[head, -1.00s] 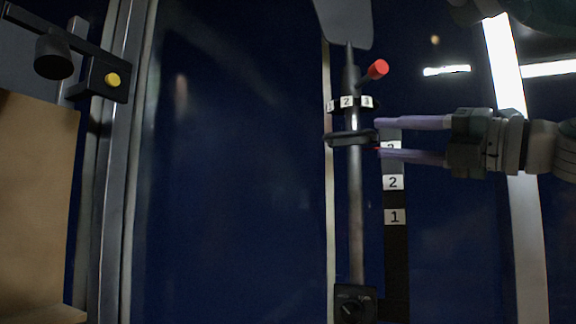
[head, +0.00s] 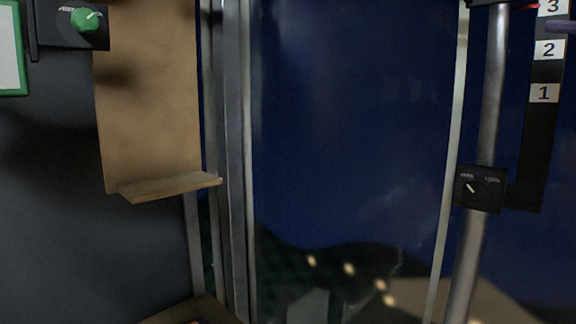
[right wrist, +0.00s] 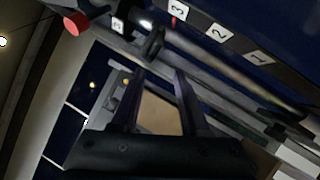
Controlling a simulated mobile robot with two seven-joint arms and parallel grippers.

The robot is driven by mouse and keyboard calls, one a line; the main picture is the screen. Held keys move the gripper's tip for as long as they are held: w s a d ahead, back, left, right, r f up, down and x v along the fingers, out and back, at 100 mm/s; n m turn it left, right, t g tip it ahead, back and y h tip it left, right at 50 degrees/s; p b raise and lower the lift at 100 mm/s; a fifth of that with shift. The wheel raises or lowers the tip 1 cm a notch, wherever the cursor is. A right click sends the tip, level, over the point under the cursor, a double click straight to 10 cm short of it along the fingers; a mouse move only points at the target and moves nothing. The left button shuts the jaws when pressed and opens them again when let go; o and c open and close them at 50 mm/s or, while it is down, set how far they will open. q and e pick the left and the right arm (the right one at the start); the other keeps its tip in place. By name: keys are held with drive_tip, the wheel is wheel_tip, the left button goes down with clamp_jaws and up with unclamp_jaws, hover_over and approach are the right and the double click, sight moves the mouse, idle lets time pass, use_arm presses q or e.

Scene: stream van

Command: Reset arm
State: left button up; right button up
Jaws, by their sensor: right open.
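A metal pole (head: 496,100) runs down the right of the head view. A black strip (head: 538,140) with number labels 1, 2 and 3 stands beside it. A dark collar (right wrist: 153,42) sits around the pole in the right wrist view; a red-ended lever (right wrist: 75,23) shows at upper left there. My right gripper (right wrist: 160,75) is open, its two purple fingers apart, with the collar just beyond the tips. Whether they touch it is unclear. Only a bit of a purple finger shows at the head view's right edge. My left gripper is out of view.
A black dial box (head: 480,188) is fixed to the pole. At left are a brown board (head: 150,90) with a small ledge (head: 165,187), a green knob (head: 86,20) and metal wall posts (head: 235,130). A dark blue panel (head: 350,120) fills the middle.

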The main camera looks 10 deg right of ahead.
drive_tip(key=s+f+m+g+h, duration=0.3)
drive_tip(key=f+m+h, duration=0.3)
drive_tip(key=f+m, duration=0.5)
drive_tip(key=s+f+m+g+h, duration=0.3)
drive_tip(key=f+m+h, duration=0.35)
drive_tip(key=f, duration=0.75)
drive_tip(key=s+a+f+m+g+y, duration=0.3)
drive_tip(key=s+a+f+m+g, duration=0.3)
drive_tip(key=f, duration=0.4)
drive_tip(key=s+a+f+g+y, duration=0.4)
drive_tip(key=s+a+f+g, duration=0.15)
drive_tip(key=s+a, duration=0.65)
drive_tip(key=w+p+v, duration=0.2)
drive_tip(key=p+v, duration=1.3)
drive_tip(key=shift+w+d+r+t+p, duration=0.25)
drive_tip(key=shift+r+t+p, duration=0.1)
drive_tip(key=shift+r, duration=0.15)
